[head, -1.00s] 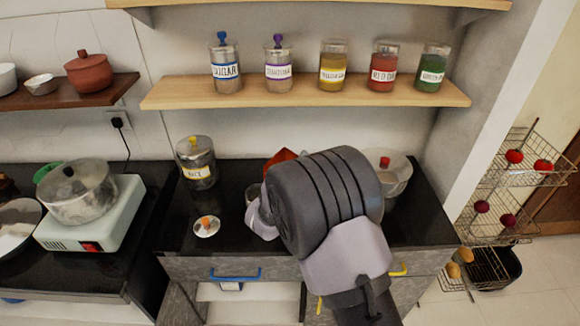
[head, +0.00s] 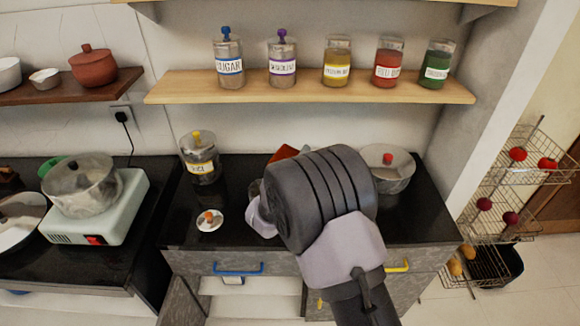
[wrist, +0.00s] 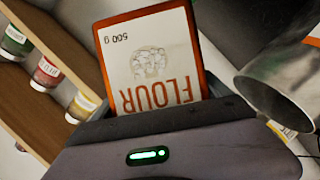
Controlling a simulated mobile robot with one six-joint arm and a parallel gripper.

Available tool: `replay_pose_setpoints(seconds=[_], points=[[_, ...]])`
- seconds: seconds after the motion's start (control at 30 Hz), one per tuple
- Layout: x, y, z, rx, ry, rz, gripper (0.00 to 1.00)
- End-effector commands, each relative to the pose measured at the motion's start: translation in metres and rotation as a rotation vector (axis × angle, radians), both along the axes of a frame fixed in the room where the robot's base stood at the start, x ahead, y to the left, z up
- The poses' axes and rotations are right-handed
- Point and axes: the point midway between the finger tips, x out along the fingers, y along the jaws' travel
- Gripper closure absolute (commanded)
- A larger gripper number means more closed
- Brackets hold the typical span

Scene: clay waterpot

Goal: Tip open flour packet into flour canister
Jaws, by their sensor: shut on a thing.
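The flour packet (wrist: 150,62) is white with an orange-red edge, and its FLOUR lettering reads upside down in the wrist view. My gripper (wrist: 165,125) is shut on it. In the head view only an orange-red corner of the packet (head: 285,153) shows behind my wrist, and the fingertips are hidden. An open metal canister (wrist: 283,88) lies to the right of the packet in the wrist view, apart from it in the picture. In the head view it is mostly hidden behind my gripper. The packet's mouth and any flour are not visible.
A loose lid with an orange knob (head: 209,219) lies on the black counter (head: 180,232). A labelled canister with a yellow knob (head: 199,160) stands behind it. A pot with a red knob (head: 390,178) stands right of my arm. Jars line the wooden shelf (head: 310,88) above.

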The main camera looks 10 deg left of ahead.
Motion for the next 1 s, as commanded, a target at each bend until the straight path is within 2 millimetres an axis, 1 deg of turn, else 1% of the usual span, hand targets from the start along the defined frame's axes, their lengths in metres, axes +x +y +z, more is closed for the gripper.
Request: replay_pose_setpoints(seconds=[0.37, 0.57, 1.0], points=[[0.0001, 0.0, 0.0005, -0.006, -0.003, 0.001, 0.7], [0.0, 0.0006, 0.0026, -0.115, -0.035, 0.0, 0.7], [0.0, 0.0006, 0.0025, -0.116, -0.035, 0.0, 0.7]])
